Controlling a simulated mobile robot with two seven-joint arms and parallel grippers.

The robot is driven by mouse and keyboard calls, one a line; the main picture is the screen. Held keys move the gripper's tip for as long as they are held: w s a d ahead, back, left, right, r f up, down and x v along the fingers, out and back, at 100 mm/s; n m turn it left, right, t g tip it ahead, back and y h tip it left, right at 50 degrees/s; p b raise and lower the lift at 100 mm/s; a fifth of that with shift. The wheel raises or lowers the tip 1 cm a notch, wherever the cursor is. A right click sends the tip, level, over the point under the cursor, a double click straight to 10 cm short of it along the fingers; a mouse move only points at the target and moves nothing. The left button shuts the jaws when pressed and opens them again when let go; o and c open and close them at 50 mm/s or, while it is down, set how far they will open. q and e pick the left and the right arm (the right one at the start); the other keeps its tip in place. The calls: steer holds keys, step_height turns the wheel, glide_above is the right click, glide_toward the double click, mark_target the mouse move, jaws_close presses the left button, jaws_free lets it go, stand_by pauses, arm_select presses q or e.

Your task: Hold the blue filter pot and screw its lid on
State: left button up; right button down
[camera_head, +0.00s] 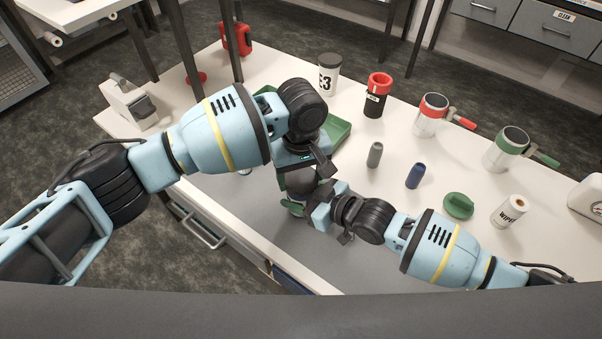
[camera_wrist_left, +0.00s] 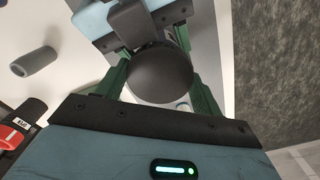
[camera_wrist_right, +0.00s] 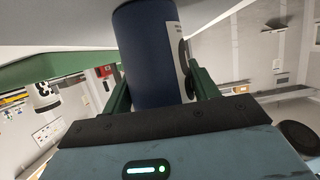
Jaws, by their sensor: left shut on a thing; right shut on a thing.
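The blue filter pot (camera_wrist_right: 150,60) is a dark blue cylinder with a white label, seen close up in the right wrist view. My right gripper (camera_head: 296,207) is shut around its side. The dark round lid (camera_wrist_left: 160,76) fills the middle of the left wrist view. My left gripper (camera_head: 297,178) points down and is shut on the lid, with green fingers on either side of it. In the head view the grippers largely hide pot and lid. The lid is over the pot, but I cannot tell how far it is seated.
A green tray (camera_head: 338,131) lies just behind the grippers. A grey cylinder (camera_head: 375,155), a blue cylinder (camera_head: 415,176), a green cap (camera_head: 458,205) and a wipes roll (camera_head: 509,211) stand to the right. Handled cups (camera_head: 431,116) and canisters (camera_head: 328,75) stand farther back. The bench's front strip is clear.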

arm_select(q)
steer(key=shift+m, duration=0.4)
steer(key=o, duration=1.1)
steer(key=shift+r, duration=2.25)
steer(key=shift+c, duration=0.5)
steer(key=shift+r+n, duration=1.7)
steer(key=shift+r, duration=0.05)
